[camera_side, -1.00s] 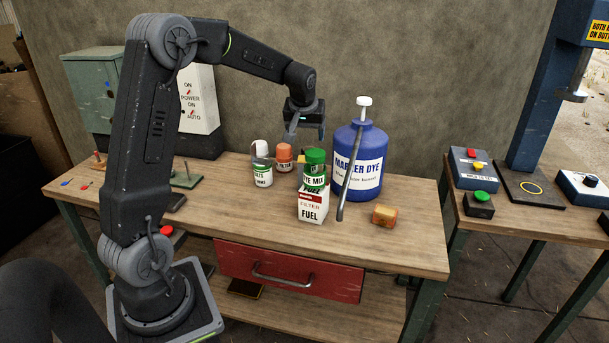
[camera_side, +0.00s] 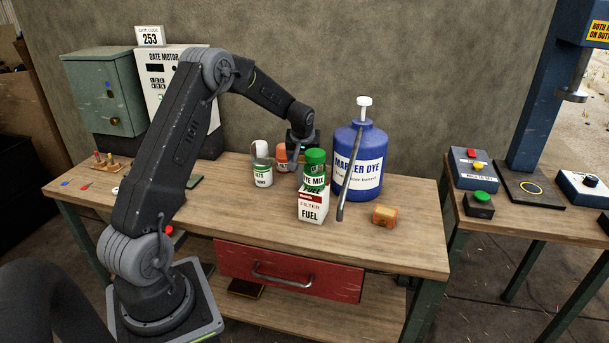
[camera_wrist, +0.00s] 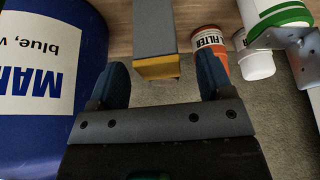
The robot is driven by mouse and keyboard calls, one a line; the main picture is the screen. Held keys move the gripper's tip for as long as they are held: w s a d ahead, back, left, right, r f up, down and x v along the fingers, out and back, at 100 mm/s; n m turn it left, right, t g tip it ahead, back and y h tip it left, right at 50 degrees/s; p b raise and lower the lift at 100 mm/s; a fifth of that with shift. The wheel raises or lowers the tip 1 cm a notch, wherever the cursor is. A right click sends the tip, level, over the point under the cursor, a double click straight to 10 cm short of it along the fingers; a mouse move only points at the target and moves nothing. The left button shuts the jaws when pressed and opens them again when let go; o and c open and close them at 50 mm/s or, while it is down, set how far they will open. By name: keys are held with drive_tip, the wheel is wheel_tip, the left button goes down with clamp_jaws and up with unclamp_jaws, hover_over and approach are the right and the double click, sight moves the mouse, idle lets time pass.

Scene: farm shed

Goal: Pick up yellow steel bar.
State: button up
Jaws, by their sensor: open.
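In the wrist view, a bar-like piece (camera_wrist: 154,28) with a grey top face and a yellow end (camera_wrist: 158,70) lies between the tips of my fingers; it looks like the yellow steel bar. My gripper (camera_wrist: 164,68) is open, with one blue finger on each side of the bar and a visible gap to each. I cannot tell how far the fingers reach down beside it. In the side view, my gripper (camera_side: 300,150) is low over the back of the bench, behind the fuel box and green-topped bottle. The bar is hidden there.
A blue marker dye jug (camera_side: 370,175) stands close right of my gripper, with a grey rod (camera_side: 352,170) in front. An orange filter can (camera_side: 281,153), a white-green can (camera_side: 262,174) and a fuel box (camera_side: 312,206) crowd nearby. An orange-brown block (camera_side: 384,215) lies right.

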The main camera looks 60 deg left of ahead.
drive_tip(key=x, duration=0.3)
drive_tip(key=shift+w+a+f, duration=0.1)
drive_tip(key=shift+w+f, duration=0.05)
drive_tip(key=shift+f, duration=0.2)
drive_tip(key=c, duration=1.2)
